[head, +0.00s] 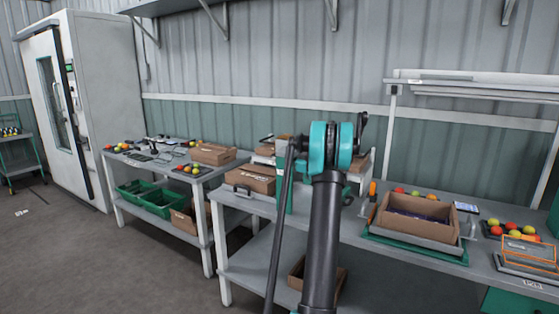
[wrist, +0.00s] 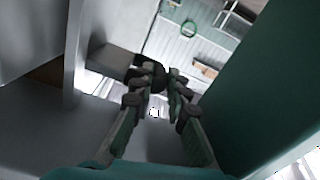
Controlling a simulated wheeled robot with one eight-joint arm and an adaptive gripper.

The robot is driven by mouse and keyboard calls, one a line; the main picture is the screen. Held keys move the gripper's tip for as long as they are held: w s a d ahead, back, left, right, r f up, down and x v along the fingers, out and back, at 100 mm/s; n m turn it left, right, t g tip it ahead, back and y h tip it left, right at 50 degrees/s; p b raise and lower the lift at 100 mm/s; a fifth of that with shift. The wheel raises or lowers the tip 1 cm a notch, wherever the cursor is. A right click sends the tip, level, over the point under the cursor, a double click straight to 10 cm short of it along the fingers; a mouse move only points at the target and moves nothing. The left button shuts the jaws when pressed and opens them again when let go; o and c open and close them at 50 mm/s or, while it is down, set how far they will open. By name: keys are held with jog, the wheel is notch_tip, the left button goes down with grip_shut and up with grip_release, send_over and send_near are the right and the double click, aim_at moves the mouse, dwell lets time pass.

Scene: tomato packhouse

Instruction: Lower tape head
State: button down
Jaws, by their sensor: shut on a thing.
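In the wrist view my gripper (wrist: 161,80) has its two fingers closed in around a dark knob (wrist: 146,73). The knob sits at the end of a grey bar (wrist: 113,60) that comes in from the left, and seems to be the handle of the tape head. The fingertips partly cover the knob, so the exact contact is hard to see. In the head view my raised arm stands in front of the taping station and hides my fingers and most of the tape head. A green upright (head: 284,194) shows just left of my arm.
A large green panel (wrist: 256,80) stands close on the right in the wrist view, and a pale post (wrist: 76,55) on the left. In the head view, a brown carton (head: 253,180) lies left of my arm and an open carton (head: 378,222) on the right. Tomatoes sit farther right.

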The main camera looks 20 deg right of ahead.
notch_tip(320, 180, down, 6)
jog(key=shift+r, duration=0.1)
jog(key=c, duration=1.8)
grip_release()
jog(key=shift+o, duration=0.2)
jog(key=shift+s+d, duration=0.1)
jog(key=v, duration=1.1)
jog(key=shift+s+d, duration=0.25)
jog(key=shift+s, duration=0.05)
